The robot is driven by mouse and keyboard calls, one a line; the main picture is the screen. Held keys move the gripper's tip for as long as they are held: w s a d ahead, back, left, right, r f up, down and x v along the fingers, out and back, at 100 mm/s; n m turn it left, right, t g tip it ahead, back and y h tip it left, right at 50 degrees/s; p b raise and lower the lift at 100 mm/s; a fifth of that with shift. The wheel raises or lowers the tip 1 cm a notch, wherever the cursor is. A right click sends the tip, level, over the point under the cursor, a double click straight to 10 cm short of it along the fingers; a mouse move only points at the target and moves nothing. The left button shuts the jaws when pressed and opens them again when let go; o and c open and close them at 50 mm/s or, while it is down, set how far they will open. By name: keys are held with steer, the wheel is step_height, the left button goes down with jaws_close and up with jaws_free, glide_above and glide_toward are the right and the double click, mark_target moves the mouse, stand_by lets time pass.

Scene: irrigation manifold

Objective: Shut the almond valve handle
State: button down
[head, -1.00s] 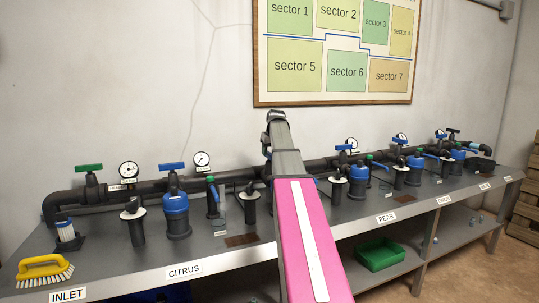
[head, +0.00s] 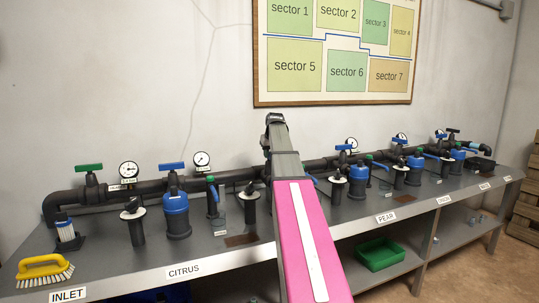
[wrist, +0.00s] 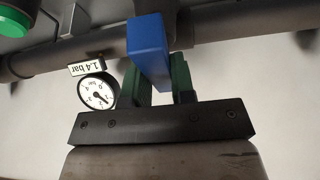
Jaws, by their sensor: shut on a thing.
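In the wrist view my gripper (wrist: 157,80) has its green fingers on either side of a blue valve handle (wrist: 148,42) and is shut on it. The handle is a blue bar seen nearly end-on, in front of a dark pipe. In the head view my own arm hides the gripper and the held handle. No almond label is readable, so the pictures alone do not confirm which valve this is.
A pressure gauge (wrist: 98,93) tagged 1.4 bar sits close to the left finger. The dark pipe (wrist: 80,50) runs behind. On the bench (head: 225,258) stand blue filters (head: 176,215), the citrus handle (head: 172,167) and a yellow brush (head: 45,268). A green tray (head: 380,254) lies below.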

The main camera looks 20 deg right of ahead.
steer(key=m, duration=0.2)
steer(key=m+h, duration=0.1)
steer(key=m, duration=0.1)
steer(key=shift+a+h, duration=0.1)
steer(key=shift+h, duration=0.2)
steer(key=m, duration=0.2)
steer(key=m+g+h, duration=0.1)
steer(key=m, duration=0.1)
steer(key=shift+w+m+h, duration=0.1)
steer(key=shift+m+h, duration=0.2)
steer(key=m+g, duration=0.1)
steer(key=m, duration=0.1)
steer(key=m+h, duration=0.1)
steer(key=m, duration=0.1)
steer(key=shift+m+g, duration=0.3)
steer(key=shift+g, duration=0.1)
steer(key=m, duration=0.2)
steer(key=m+g, duration=0.1)
steer(key=m, duration=0.1)
steer(key=shift+w+a+g, duration=0.1)
steer(key=shift+g, duration=0.2)
steer(key=shift+m, duration=0.3)
steer(key=c, duration=1)
jaws_free()
steer(key=shift+o, duration=0.2)
